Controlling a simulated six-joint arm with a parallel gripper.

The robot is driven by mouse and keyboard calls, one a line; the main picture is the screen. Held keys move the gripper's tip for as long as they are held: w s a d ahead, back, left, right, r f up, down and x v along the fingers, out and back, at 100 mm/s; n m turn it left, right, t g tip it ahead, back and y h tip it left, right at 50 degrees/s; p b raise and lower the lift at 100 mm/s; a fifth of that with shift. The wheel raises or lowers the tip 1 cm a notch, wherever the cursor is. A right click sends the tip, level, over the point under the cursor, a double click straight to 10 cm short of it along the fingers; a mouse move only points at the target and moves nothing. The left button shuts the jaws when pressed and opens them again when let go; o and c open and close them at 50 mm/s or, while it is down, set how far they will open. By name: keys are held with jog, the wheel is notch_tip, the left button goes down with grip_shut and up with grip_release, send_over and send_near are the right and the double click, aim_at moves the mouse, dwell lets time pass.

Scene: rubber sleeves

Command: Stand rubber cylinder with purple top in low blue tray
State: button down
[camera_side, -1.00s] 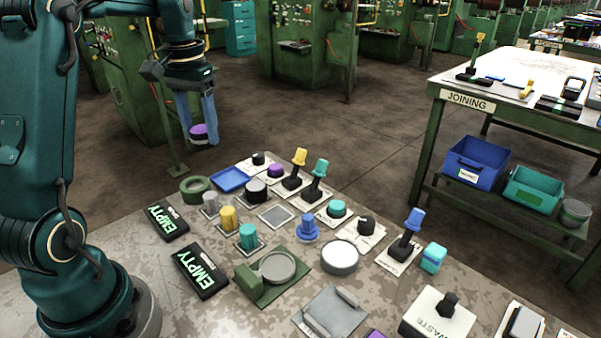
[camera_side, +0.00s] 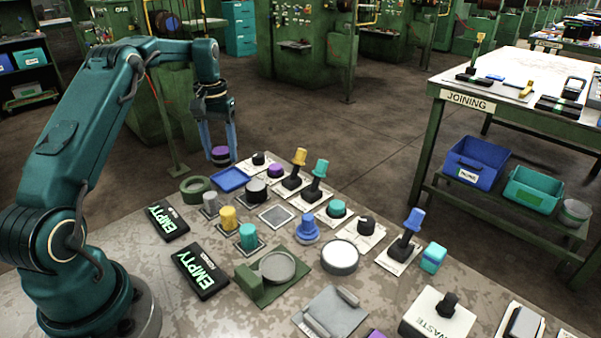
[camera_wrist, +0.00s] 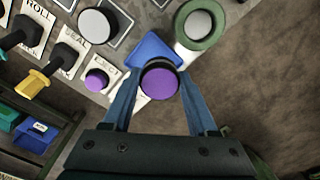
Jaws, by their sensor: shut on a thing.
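The rubber cylinder with the purple top (camera_side: 220,152) is dark below its purple face. My gripper (camera_side: 219,158) is shut on it, with one blue finger on each side, and holds it upright in the air. In the wrist view its purple top (camera_wrist: 159,82) faces the camera between the fingertips (camera_wrist: 158,88). The low blue tray (camera_side: 232,182) lies on the table, just below and slightly right of the cylinder in the side view. In the wrist view the tray (camera_wrist: 150,48) is partly hidden behind the cylinder.
A green ring (camera_side: 197,188) stands close left of the tray. A dark round piece (camera_side: 256,189) and another purple-topped piece (camera_side: 276,171) are to its right. Tall yellow (camera_side: 299,158) and teal (camera_side: 320,167) handles rise further right.

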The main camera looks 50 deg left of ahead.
aim_at(228, 166)
jog(key=shift+w+d+f, duration=0.3)
jog(key=shift+w+f, duration=0.1)
jog(key=shift+w, duration=0.1)
jog(key=shift+f, duration=1.9)
jog(key=shift+f, duration=0.1)
jog(key=shift+c, duration=0.9)
grip_release()
jog(key=shift+f, duration=0.1)
